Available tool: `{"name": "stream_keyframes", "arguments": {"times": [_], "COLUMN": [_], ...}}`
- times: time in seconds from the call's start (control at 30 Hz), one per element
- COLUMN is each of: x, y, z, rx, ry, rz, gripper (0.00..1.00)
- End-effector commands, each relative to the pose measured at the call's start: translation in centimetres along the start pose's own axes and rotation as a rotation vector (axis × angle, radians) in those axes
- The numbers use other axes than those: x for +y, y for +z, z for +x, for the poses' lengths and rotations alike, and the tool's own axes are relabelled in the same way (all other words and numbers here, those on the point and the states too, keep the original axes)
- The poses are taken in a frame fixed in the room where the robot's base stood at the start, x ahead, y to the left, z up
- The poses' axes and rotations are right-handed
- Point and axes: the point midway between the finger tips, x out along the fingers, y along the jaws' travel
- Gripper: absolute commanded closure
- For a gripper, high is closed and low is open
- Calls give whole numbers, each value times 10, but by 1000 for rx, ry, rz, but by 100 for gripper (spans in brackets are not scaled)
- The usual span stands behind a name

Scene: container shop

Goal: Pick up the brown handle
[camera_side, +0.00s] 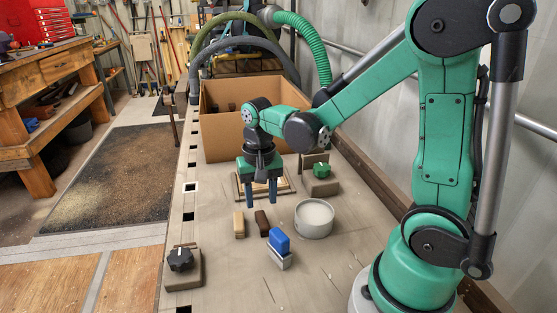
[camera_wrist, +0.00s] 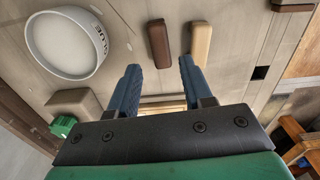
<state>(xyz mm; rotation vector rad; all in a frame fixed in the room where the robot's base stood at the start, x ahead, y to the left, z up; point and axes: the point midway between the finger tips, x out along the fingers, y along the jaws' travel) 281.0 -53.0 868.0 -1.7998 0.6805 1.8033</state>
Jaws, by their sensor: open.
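The brown handle (camera_side: 262,223) is a short dark bar lying on the bench, just to the right of a similar tan handle (camera_side: 239,225). In the wrist view the brown handle (camera_wrist: 158,43) lies beyond my fingertips and between their lines, with the tan handle (camera_wrist: 201,41) to its right. My gripper (camera_side: 261,200) is open and empty, with its blue fingers pointing down above the bench behind the brown handle. The fingers also show in the wrist view (camera_wrist: 160,68), apart from the handle.
A blue-topped grey block (camera_side: 279,244) stands close in front of the brown handle. A round white dish (camera_side: 314,218) is to its right. A green knob on a block (camera_side: 321,174) and a cardboard box (camera_side: 216,125) stand behind. A black knob (camera_side: 180,260) is at front left.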

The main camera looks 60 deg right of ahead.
Motion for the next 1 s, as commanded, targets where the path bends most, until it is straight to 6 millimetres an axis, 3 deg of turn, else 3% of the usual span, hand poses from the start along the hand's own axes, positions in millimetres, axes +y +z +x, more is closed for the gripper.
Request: {"name": "stream_keyframes", "arguments": {"times": [0.4, 0.83, 0.87, 1.0], "x": [0, 0, 0, 0], "y": [-1, 0, 0, 0], "z": [44, 53, 53, 53], "rx": [1, 2, 2, 2], "ry": [-1, -1, -1, -1], "rz": [-2, -3, -3, -3], "gripper": [55, 55, 61, 100]}}
